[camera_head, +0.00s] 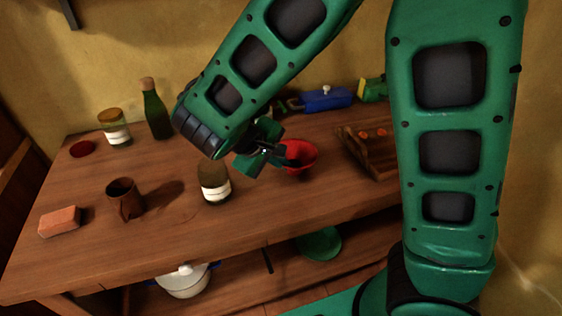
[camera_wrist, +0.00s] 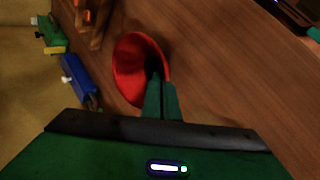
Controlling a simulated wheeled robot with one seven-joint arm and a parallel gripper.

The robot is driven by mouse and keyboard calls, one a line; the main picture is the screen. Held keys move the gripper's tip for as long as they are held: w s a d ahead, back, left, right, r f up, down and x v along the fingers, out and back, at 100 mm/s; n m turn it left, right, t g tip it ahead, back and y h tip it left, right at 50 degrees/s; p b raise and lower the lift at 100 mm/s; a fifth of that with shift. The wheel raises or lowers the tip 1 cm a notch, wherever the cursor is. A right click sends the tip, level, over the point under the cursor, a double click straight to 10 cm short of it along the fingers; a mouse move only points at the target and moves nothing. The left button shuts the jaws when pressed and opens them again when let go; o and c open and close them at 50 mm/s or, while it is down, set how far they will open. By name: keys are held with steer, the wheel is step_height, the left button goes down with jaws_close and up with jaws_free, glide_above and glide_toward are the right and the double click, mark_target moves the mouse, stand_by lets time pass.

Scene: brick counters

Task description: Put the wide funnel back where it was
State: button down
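The wide funnel (camera_head: 303,160) is red and lies toward the right of the wooden counter, its wide mouth showing; it also shows in the wrist view (camera_wrist: 128,66). My gripper (camera_head: 284,158) reaches it from the left. In the wrist view my gripper's fingers (camera_wrist: 161,90) are close together at the funnel's rim, with the wall seemingly between them. The fingers and their shadow hide part of the funnel's mouth. I cannot tell whether the funnel rests on the counter or is slightly raised.
A jar (camera_head: 215,184) stands left of my gripper. A brown mug (camera_head: 125,199), sponge-like block (camera_head: 60,221), green bottle (camera_head: 156,110), second jar (camera_head: 115,128) and red disc (camera_head: 82,149) are farther left. A wooden rack (camera_head: 365,152) and blue object (camera_head: 325,99) flank the funnel's area. The front-middle counter is clear.

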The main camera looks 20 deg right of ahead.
steer(key=shift+f, duration=0.1)
steer(key=c, duration=2)
jaws_free()
steer(key=shift+c, duration=0.2)
steer(key=v, duration=1.2)
